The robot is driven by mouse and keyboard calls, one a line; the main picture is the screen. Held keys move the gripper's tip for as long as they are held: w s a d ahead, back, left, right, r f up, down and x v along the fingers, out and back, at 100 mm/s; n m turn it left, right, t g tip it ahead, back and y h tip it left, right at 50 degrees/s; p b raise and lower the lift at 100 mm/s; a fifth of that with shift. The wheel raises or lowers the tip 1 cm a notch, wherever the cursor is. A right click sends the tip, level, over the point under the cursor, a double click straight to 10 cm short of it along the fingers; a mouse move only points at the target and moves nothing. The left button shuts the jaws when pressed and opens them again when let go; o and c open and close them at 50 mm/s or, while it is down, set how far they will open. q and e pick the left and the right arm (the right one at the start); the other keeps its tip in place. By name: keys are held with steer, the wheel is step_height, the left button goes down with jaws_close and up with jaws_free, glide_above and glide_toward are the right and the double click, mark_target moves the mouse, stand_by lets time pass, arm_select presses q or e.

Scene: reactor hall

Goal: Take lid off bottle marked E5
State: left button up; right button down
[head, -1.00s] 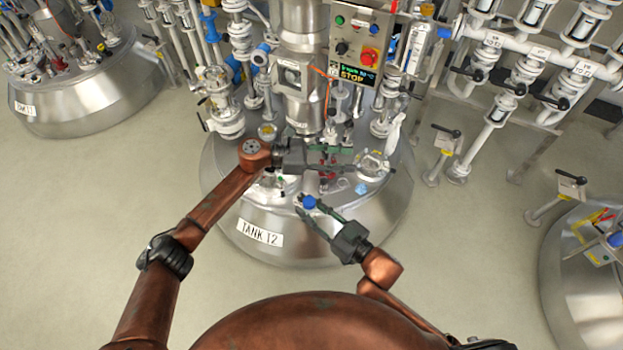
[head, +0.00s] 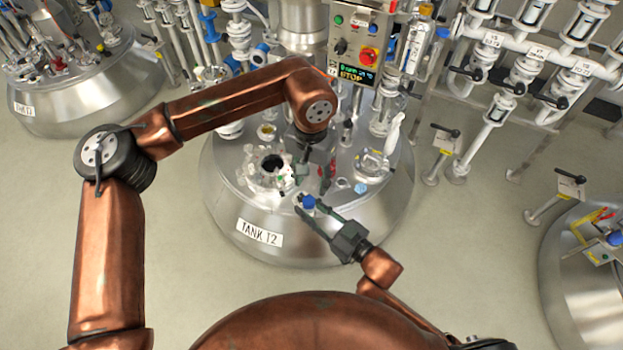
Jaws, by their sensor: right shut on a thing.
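A small bottle with a blue lid (head: 308,201) is between the fingers of my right gripper (head: 311,211), over the front of the tank's top. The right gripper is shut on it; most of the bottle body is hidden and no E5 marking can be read. My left gripper (head: 314,174) points down over the tank top, just behind and above the blue lid, and is apart from it in the picture. The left wrist covers part of this gripper, and whether its fingers are open is unclear.
Tank T2 (head: 222,200) has an open round port (head: 272,165) at left and a glass-covered port (head: 372,162) at right. A control box (head: 357,45) and pipes stand behind. Another tank (head: 590,290) is at the far right. The floor in front is clear.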

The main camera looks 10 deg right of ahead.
mark_target(311, 200)
arm_select(q)
step_height(311, 200, down, 8)
steer(key=shift+r, duration=0.15)
stand_by(0.3)
steer(key=shift+c, duration=0.7)
